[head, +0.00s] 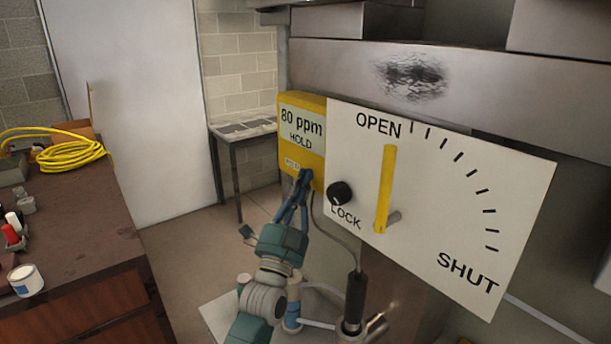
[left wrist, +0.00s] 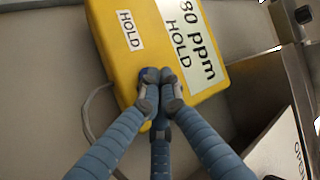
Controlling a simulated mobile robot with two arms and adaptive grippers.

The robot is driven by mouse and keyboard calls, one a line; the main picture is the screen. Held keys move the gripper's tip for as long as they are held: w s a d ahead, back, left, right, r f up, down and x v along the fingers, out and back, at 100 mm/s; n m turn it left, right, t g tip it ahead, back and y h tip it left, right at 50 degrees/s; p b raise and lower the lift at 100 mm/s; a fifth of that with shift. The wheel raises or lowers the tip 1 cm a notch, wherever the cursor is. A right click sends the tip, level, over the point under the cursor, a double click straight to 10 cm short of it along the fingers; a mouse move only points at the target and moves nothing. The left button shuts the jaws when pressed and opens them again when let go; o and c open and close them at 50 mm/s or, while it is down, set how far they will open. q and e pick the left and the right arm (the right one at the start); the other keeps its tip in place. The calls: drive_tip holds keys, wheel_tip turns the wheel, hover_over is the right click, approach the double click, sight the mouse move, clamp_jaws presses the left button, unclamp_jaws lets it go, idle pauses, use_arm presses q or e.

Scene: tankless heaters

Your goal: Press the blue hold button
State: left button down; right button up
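A yellow gas meter box (head: 316,106) hangs beside the white valve plate. Its screen (head: 301,126) reads "80 ppm HOLD", and a small HOLD label (head: 292,163) sits below. In the left wrist view the yellow box (left wrist: 118,72) fills the top middle, with its HOLD label (left wrist: 130,30) and screen (left wrist: 190,42). My left gripper (head: 304,174) has its blue fingertips together at the box's lower edge; they also show in the left wrist view (left wrist: 158,78). They appear to touch the box face. My right gripper is not in view.
The white plate (head: 450,190) marked OPEN and SHUT carries a yellow lever (head: 385,188) and a black LOCK knob (head: 340,193). A dark probe (head: 355,290) on a cable stands below. A brown bench (head: 70,225) with coiled yellow cable (head: 72,153) is at left.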

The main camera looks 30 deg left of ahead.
use_arm(q)
drive_tip(key=shift+s, duration=0.3)
drive_tip(key=s+a+p, duration=0.2)
drive_tip(key=s, duration=0.3)
drive_tip(key=shift+s+a, duration=0.2)
drive_tip(key=shift+s, duration=0.1)
